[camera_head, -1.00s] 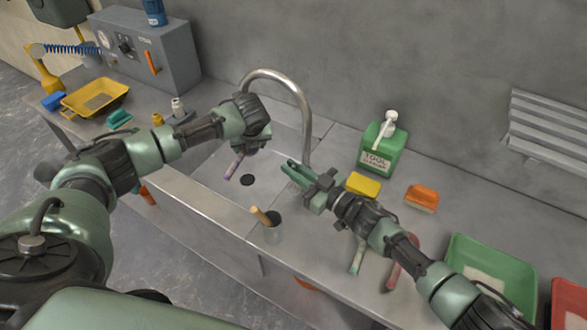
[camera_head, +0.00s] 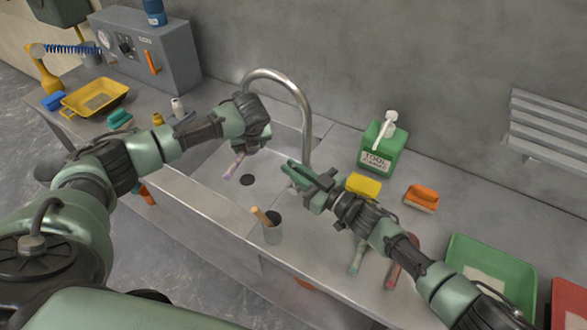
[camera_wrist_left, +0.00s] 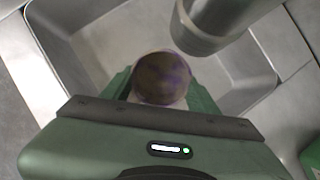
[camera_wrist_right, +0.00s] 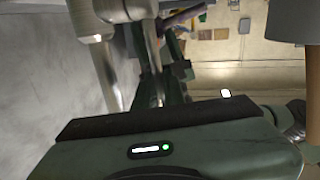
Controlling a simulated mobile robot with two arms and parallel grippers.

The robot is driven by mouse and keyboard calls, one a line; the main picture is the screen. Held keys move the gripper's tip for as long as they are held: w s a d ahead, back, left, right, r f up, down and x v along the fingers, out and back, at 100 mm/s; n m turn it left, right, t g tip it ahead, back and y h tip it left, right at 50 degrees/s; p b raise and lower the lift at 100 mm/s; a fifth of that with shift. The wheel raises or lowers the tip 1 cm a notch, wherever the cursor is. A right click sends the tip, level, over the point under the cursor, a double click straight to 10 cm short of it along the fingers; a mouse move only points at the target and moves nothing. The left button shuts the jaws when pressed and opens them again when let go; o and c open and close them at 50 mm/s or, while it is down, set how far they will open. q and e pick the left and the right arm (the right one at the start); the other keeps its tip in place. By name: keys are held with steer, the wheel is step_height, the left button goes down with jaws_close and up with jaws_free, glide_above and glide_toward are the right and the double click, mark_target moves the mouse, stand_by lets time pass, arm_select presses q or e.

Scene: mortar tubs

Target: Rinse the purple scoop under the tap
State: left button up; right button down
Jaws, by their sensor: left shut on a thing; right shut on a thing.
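The purple scoop (camera_wrist_left: 160,78) is in my left gripper (camera_wrist_left: 160,92). In the left wrist view I look onto its round purple-rimmed cup, brown inside, beside and just below the metal tap's outlet (camera_wrist_left: 205,40). The tap (camera_head: 302,105) arches from behind. My right gripper (camera_head: 290,169) is at the tap's base, shut on a slim metal part (camera_wrist_right: 152,65) that looks like the tap lever. I see no clear water stream.
The sink (camera_head: 215,180) has a dark drain. A green bottle (camera_head: 380,148), a yellow sponge (camera_head: 363,185) and an orange brush (camera_head: 421,198) stand near my right arm. A green tray (camera_head: 492,265) is further right.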

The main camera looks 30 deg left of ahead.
stand_by(0.4)
steer(key=shift+a+r+g+h, duration=0.1)
steer(key=shift+a+g+h, duration=0.2)
steer(key=shift+a+h, duration=0.15)
steer(key=shift+w+a+h, duration=0.1)
steer(key=shift+h, duration=0.25)
steer(key=c, duration=1.5)
jaws_free()
steer(key=v, duration=1.2)
